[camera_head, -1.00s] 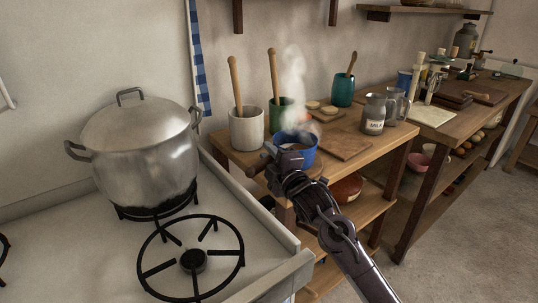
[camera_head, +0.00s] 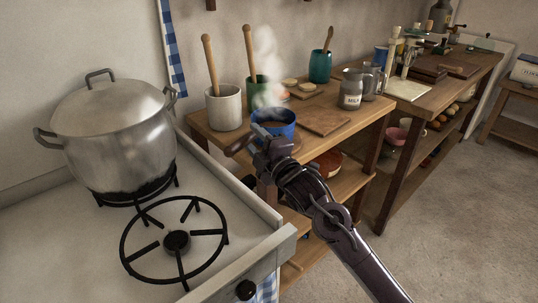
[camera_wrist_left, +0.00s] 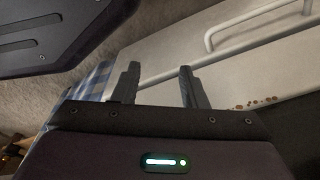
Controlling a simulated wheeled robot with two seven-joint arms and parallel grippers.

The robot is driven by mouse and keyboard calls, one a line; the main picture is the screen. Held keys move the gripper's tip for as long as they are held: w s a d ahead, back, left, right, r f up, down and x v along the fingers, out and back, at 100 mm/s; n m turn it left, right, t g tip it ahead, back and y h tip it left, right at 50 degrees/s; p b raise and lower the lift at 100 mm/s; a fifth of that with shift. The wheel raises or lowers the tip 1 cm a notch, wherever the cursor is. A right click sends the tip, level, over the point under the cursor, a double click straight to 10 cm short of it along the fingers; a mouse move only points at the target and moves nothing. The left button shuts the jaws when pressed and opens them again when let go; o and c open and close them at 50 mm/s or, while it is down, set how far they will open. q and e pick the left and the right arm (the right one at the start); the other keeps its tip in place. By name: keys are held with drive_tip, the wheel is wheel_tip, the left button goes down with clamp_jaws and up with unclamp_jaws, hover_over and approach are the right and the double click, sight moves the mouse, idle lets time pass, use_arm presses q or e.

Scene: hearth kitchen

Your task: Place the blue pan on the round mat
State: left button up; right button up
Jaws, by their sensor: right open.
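The blue pan (camera_head: 284,130) stands at the front of the small wooden table in the head view, with dark contents and steam rising. Its dark handle (camera_head: 238,146) points to the left and toward me. My right gripper (camera_head: 264,147) is open, close beside the handle and the pan's near side; I cannot tell whether it touches them. The round mat is not clearly visible; a brown edge (camera_head: 298,145) shows just below the pan, partly hidden by my gripper. My left gripper (camera_wrist_left: 160,68) is open and empty in the left wrist view.
A large steel pot (camera_head: 115,140) stands on the stove at left, beside a bare burner (camera_head: 176,242). A square board (camera_head: 320,121), utensil crocks (camera_head: 224,108) and a milk jug (camera_head: 352,90) stand around the pan. A white handle bar (camera_wrist_left: 250,24) is near my left gripper.

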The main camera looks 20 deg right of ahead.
use_arm(q)
drive_tip(key=shift+w+d+r, duration=0.15)
drive_tip(key=shift+w+r, duration=0.2)
use_arm(e)
drive_tip(key=v, duration=0.7)
drive_tip(key=shift+s, duration=0.4)
drive_tip(key=shift+d, duration=0.15)
